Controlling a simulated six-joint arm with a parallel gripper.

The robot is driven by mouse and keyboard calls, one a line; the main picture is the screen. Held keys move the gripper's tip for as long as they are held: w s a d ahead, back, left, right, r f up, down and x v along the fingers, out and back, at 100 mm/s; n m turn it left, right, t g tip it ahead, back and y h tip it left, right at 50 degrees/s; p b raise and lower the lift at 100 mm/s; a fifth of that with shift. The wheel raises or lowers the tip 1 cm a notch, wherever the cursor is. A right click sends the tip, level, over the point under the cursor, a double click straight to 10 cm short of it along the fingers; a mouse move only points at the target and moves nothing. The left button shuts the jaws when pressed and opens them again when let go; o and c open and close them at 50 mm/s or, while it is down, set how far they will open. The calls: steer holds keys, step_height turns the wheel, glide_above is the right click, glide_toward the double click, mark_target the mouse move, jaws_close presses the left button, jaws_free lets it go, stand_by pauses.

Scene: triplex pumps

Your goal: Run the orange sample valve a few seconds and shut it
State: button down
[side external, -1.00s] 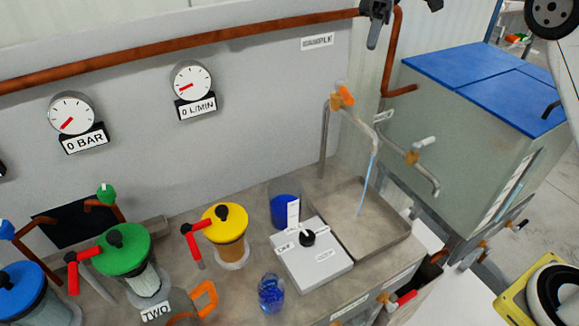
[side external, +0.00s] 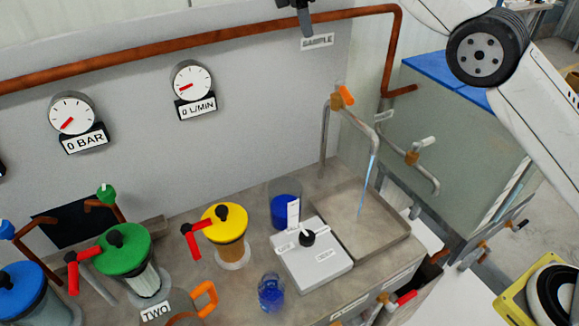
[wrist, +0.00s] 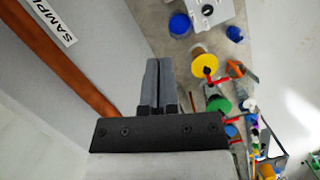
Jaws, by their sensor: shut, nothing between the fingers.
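The orange sample valve (side external: 346,95) sits on the bent metal spout at the back right of the bench, below the SAMPLE label (side external: 317,41). A thin blue stream (side external: 369,172) runs from the spout's end into the shallow grey tray (side external: 400,236). My gripper (side external: 306,28) is at the top of the side view, above and left of the valve and apart from it. In the wrist view my gripper (wrist: 158,62) has its two fingers together with nothing between them. The valve cannot be made out in the wrist view.
A copper pipe (side external: 200,44) runs along the wall above two gauges. Yellow (side external: 224,212) and green (side external: 123,250) lidded canisters with red handles stand on the bench, near a white box (side external: 318,262) and a blue-filled beaker (side external: 285,210). A second spout (side external: 424,172) has a white handle.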

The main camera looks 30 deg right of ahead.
mark_target(344, 95)
steer(key=shift+w+a+x, duration=0.1)
steer(key=shift+a+x, duration=0.1)
steer(key=shift+x, duration=0.6)
steer(key=shift+w+a+x, duration=0.1)
steer(key=shift+a+x, duration=0.05)
steer(key=shift+x, duration=0.65)
steer(key=shift+a+x, duration=0.2)
steer(key=shift+x, duration=0.65)
steer(key=shift+f, duration=0.25)
steer(key=s+d+f, duration=0.2)
steer(key=d+f, duration=0.4)
steer(key=f, duration=0.2)
steer(key=shift+f, duration=0.25)
steer(key=shift+s, duration=0.1)
steer(key=shift+s+d, duration=0.4)
steer(key=shift+d, duration=0.4)
steer(key=shift+a, duration=0.15)
